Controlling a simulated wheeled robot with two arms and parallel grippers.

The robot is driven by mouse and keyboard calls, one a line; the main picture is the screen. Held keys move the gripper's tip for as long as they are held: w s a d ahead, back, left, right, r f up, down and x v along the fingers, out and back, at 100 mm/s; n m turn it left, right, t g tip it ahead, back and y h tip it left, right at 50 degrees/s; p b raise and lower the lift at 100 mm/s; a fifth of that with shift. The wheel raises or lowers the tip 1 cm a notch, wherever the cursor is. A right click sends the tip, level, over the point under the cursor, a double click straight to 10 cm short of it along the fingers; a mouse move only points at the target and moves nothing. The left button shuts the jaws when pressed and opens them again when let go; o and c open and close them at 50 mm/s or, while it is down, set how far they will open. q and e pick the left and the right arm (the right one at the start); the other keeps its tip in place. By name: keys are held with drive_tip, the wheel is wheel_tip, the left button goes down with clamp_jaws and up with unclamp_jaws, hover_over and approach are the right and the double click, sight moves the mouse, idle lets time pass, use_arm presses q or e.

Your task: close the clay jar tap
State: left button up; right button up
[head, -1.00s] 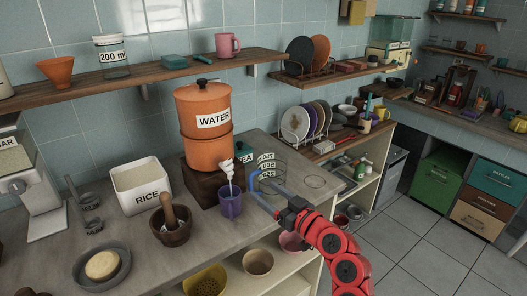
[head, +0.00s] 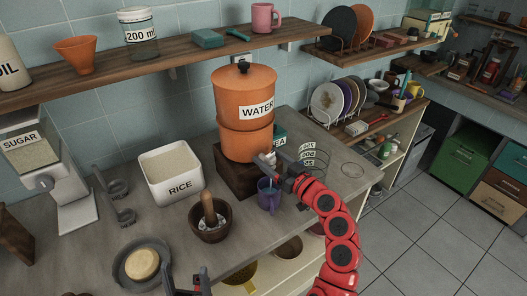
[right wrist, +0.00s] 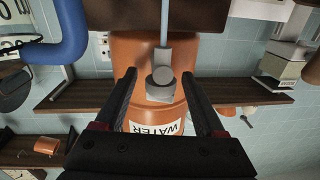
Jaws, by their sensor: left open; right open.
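The orange clay jar (head: 245,92), labelled WATER, stands on a dark wooden block (head: 232,175). Its pale grey tap (head: 266,159) is low on the front. A thin pale blue stream runs from the tap towards the purple mug (head: 268,198) below. My right gripper (head: 282,172) is beside the tap in the head view, partly hiding it. In the right wrist view, which is upside down, the tap (right wrist: 160,88) sits between the open fingers (right wrist: 158,77), with gaps on both sides. My left gripper (head: 186,276) is open and empty at the bottom edge.
A clear measuring jug (head: 313,158) stands right of the tap; its blue handle (right wrist: 68,35) shows close by in the right wrist view. A shelf (head: 150,68) runs above.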

drive_tip(key=shift+s, duration=0.1)
clamp_jaws()
drive_tip(key=shift+a+m, duration=0.1)
drive_tip(key=shift+m, duration=0.2)
drive_tip(key=shift+a+m+t+h, duration=0.1)
drive_tip(key=shift+m+t+h, duration=0.3)
drive_tip(key=shift+t+h, duration=0.25)
drive_tip(key=shift+r+m+t+h+p, duration=0.2)
drive_tip(key=shift+m+t+h+p, duration=0.45)
drive_tip(key=shift+h+p, duration=0.45)
drive_tip(key=shift+d+f+m+h, duration=0.15)
drive_tip(key=shift+d+m+h, duration=0.05)
drive_tip(key=shift+m+h, duration=0.2)
drive_tip(key=shift+f, duration=0.1)
